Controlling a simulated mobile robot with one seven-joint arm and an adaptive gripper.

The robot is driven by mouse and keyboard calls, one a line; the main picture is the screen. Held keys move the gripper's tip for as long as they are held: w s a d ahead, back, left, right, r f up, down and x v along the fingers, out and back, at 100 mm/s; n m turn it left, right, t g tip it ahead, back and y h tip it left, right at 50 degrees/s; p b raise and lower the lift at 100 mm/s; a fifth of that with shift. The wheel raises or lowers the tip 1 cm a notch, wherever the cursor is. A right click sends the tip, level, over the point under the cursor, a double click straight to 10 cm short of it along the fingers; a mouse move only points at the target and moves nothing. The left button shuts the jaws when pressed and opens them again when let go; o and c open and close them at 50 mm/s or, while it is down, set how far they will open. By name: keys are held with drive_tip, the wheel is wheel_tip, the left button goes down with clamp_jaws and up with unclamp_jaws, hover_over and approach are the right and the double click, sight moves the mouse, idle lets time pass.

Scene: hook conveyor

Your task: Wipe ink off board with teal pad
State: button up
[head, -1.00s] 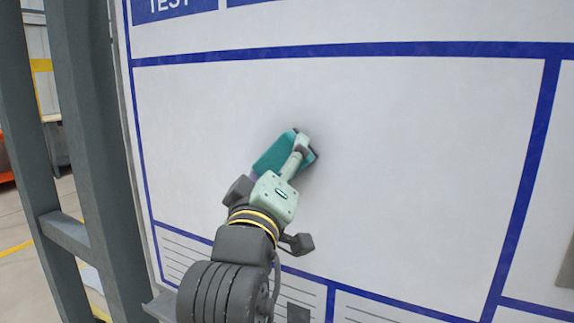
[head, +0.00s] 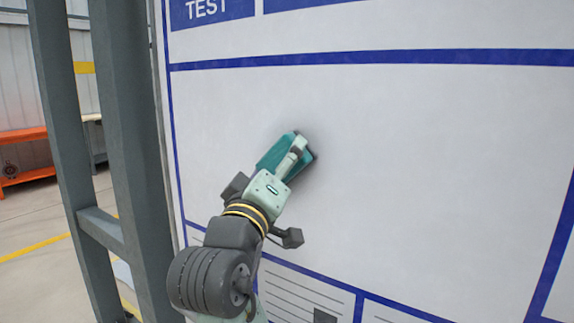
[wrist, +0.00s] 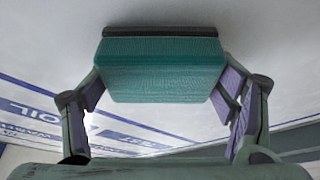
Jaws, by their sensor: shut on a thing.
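The white board (head: 420,150) with blue frame lines fills most of the head view. The large panel around the pad looks blank, with no ink marks that I can make out. My gripper (head: 288,160) is in front of the left part of that panel, shut on the teal pad (head: 271,150). In the wrist view the teal pad (wrist: 162,70) sits between both fingers, its dark far edge at the board's surface (wrist: 270,50). It appears to touch the board, though the contact line is in shadow.
A grey metal post frame (head: 125,130) stands along the board's left edge. Beyond it are open floor with yellow lines and an orange rack (head: 25,155). Printed boxes with text lines (head: 300,290) run along the board's lower part.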

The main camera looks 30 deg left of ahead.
drive_tip(key=shift+w+a+p, duration=0.2)
drive_tip(key=shift+a+p, duration=0.1)
drive_tip(key=shift+a, duration=2.25)
drive_tip(key=shift+w+a+p, duration=0.2)
drive_tip(key=shift+a+p, duration=0.05)
drive_tip(key=shift+a, duration=2.3)
drive_tip(key=s, duration=0.6)
drive_tip(key=shift+a, duration=0.2)
drive_tip(key=shift+s+a, duration=0.1)
drive_tip(key=shift+s, duration=1.4)
